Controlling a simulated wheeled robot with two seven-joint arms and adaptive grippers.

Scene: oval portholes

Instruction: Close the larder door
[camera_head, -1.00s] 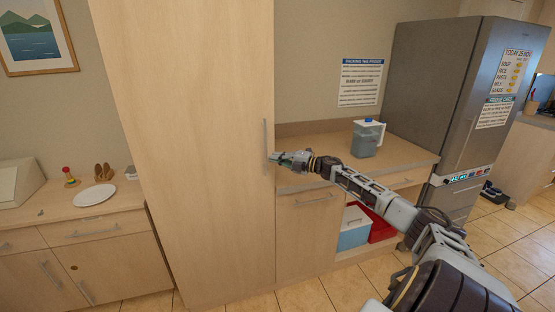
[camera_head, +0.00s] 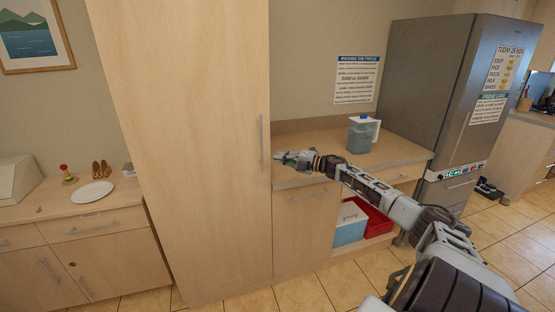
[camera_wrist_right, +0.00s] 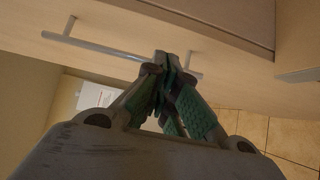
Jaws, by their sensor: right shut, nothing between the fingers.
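The larder door (camera_head: 200,150) is the tall pale wood panel in the middle of the head view. It looks flush with its cabinet, with no gap that I can make out. Its long upright metal handle (camera_head: 262,143) is near its right edge; it also shows in the right wrist view as a bar (camera_wrist_right: 110,50). My right gripper (camera_head: 283,157) is shut and empty, just right of the handle and close to it. In the right wrist view its green-padded fingertips (camera_wrist_right: 168,62) overlap the bar; I cannot tell whether they touch it. My left gripper is not in view.
A counter (camera_head: 400,150) on the right carries a blue-grey jug (camera_head: 361,135). Below it are a blue-and-white box (camera_head: 350,225) and a red bin (camera_head: 376,220). A steel fridge (camera_head: 430,80) stands beyond. A left counter holds a white plate (camera_head: 92,192). Tiled floor is open at front right.

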